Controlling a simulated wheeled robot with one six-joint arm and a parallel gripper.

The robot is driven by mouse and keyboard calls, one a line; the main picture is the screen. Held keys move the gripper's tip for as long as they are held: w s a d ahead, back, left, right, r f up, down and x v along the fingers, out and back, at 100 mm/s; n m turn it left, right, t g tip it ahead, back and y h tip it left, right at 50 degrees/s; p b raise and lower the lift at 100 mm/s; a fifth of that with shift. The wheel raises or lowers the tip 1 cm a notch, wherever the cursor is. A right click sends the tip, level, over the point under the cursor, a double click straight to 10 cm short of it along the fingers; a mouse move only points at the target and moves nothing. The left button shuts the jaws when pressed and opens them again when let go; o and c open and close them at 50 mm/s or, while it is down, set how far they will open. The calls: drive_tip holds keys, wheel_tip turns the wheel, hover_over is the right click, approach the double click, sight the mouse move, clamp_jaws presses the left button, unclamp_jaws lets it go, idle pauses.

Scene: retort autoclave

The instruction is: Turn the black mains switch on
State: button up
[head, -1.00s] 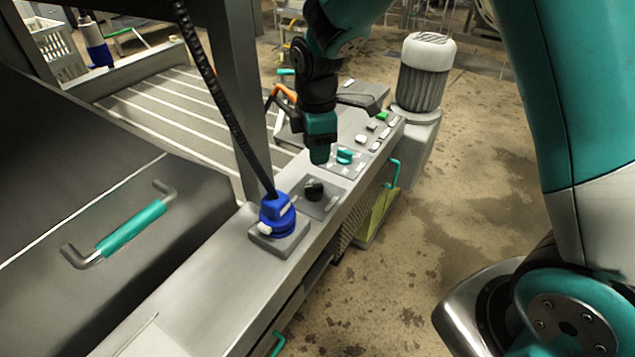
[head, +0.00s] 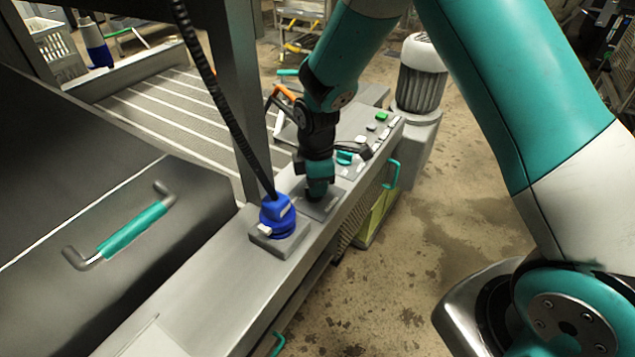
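The black mains switch, a rotary knob, is hidden in the head view behind the end of my gripper. Its grey square plate (head: 325,208) shows around the gripper tip, on top of the steel console.
A blue plug connector (head: 277,217) with a black cable stands just left of the switch plate. A teal knob (head: 345,157) and several push buttons lie behind it. A teal lid handle (head: 130,230) is at the left. A grey motor (head: 420,75) stands behind the console.

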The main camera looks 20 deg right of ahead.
clamp_jaws()
drive_tip(key=shift+m, duration=0.3)
drive_tip(key=m, duration=0.3)
drive_tip(key=shift+r+m+p, duration=0.1)
drive_tip(key=shift+m+p, duration=0.2)
drive_tip(key=shift+p, duration=0.05)
drive_tip(key=m, duration=0.4)
drive_tip(key=shift+s+a+m+p, duration=0.1)
drive_tip(key=shift+m+p, duration=0.2)
drive_tip(key=m, duration=0.4)
drive_tip(key=shift+a+m, duration=0.15)
drive_tip(key=shift+m, duration=0.15)
drive_tip(key=shift+a+m+p, duration=0.1)
drive_tip(key=shift+m+p, duration=0.25)
drive_tip(key=shift+m, duration=1.95)
